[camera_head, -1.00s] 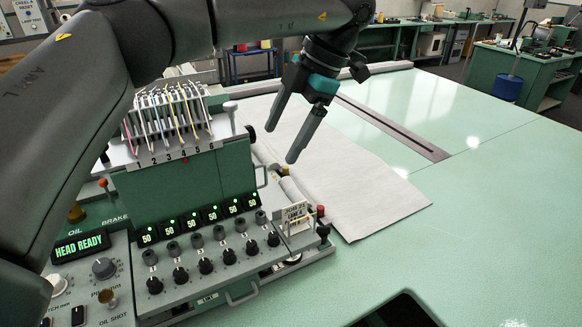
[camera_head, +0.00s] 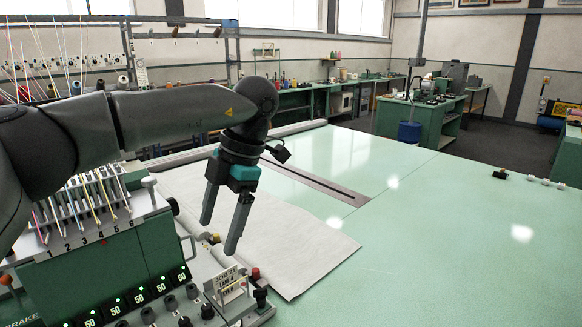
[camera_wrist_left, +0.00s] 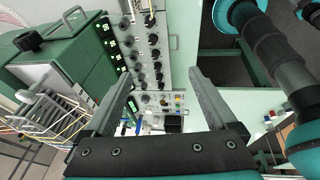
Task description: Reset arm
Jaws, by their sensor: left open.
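My left arm comes in from the left in the head view. Its gripper (camera_head: 226,219) hangs with fingers pointing down, apart and empty, above the white cloth (camera_head: 285,238) near the green tufting head (camera_head: 118,268). In the left wrist view, the open fingers (camera_wrist_left: 160,100) show nothing between them, with the control panel of knobs (camera_wrist_left: 147,50) beyond. The right gripper is not visible in the head view. A dark arm with teal bands at the right of the left wrist view shows no clear fingers.
A small card sign (camera_head: 228,284) stands on the head's right edge. The pale green table (camera_head: 440,240) is largely clear to the right, with a dark slotted rail (camera_head: 310,182) across it. Small dark and white items (camera_head: 525,178) sit at its far right edge. Benches line the back wall.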

